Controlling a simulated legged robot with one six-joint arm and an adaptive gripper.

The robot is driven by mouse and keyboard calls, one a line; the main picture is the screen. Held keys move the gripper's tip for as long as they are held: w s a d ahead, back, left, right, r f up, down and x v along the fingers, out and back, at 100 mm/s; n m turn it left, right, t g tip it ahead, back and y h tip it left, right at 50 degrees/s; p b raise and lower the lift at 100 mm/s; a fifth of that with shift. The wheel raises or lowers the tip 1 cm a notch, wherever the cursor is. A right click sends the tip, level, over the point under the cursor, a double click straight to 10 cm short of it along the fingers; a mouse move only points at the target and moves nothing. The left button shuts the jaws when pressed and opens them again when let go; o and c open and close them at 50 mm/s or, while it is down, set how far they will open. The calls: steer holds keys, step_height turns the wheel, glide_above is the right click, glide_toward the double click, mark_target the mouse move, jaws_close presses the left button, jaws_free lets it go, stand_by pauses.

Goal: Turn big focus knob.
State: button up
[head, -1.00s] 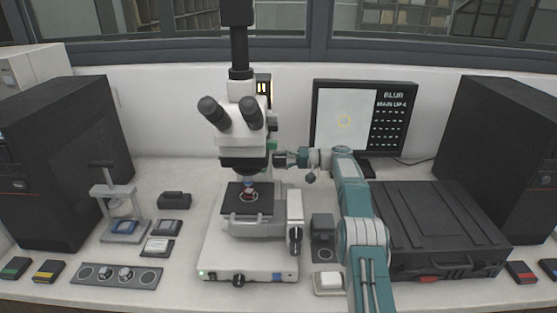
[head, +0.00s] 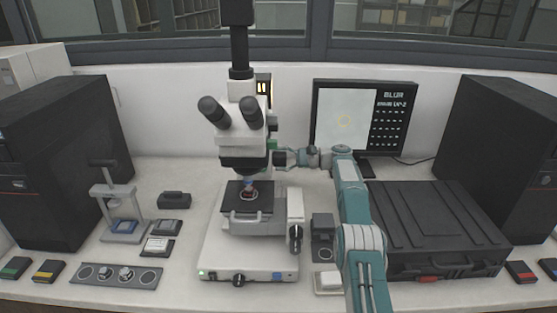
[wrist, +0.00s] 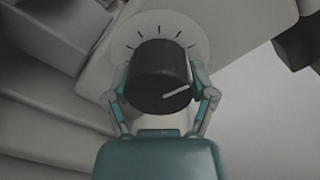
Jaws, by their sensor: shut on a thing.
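The big focus knob (wrist: 160,76) is a dark round knob with a white pointer line, in front of a pale dial with dark tick marks. The pointer line points right and slightly up in the wrist view. My gripper (wrist: 159,88) has one teal finger on each side of the knob and is shut on it. In the head view my gripper (head: 281,157) reaches the right side of the white microscope (head: 240,255) from the right. The knob is hard to make out there.
A black case (head: 440,225) lies right of my arm. A small dark block (head: 322,228) and a white dish (head: 328,283) stand near the microscope's right side.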

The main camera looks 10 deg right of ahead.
steer(key=m, duration=0.4)
steer(key=f+m, duration=0.1)
steer(key=m, duration=0.1)
steer(key=shift+d+m, duration=0.3)
steer(key=m, duration=0.5)
steer(key=shift+r+m, duration=0.15)
steer(key=shift+m, duration=0.25)
steer(key=o, duration=1)
steer(key=shift+o, duration=0.2)
steer(key=shift+r, duration=0.1)
steer(key=shift+r, duration=0.1)
steer(key=shift+a, duration=0.15)
